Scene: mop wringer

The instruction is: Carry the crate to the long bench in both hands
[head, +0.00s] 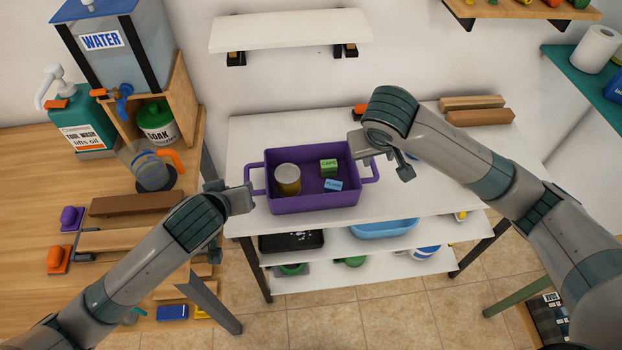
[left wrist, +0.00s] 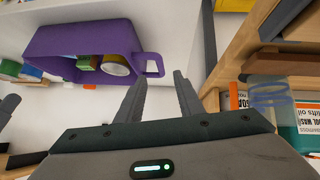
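The purple crate (head: 312,202) stands level on the white table (head: 420,195), with a handle at each end. It holds a metal-and-yellow can (head: 287,180), a green box (head: 329,166) and a blue box (head: 333,186). My left gripper (head: 246,197) is beside the left handle. In the left wrist view its fingers (left wrist: 160,76) are spread, with the crate's handle (left wrist: 152,66) at their tips; nothing is gripped. My right gripper (head: 382,160) is at the right handle (head: 371,174), its fingers apart. Whether it touches the handle cannot be told.
A wooden bench (head: 40,200) at the left carries a water tank (head: 110,50), a soap bottle (head: 75,130), a jug (head: 148,170) and wooden blocks. Wooden bars (head: 478,117) lie at the white table's back right. A white wall shelf (head: 290,30) hangs above. The table right of the crate is mostly clear.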

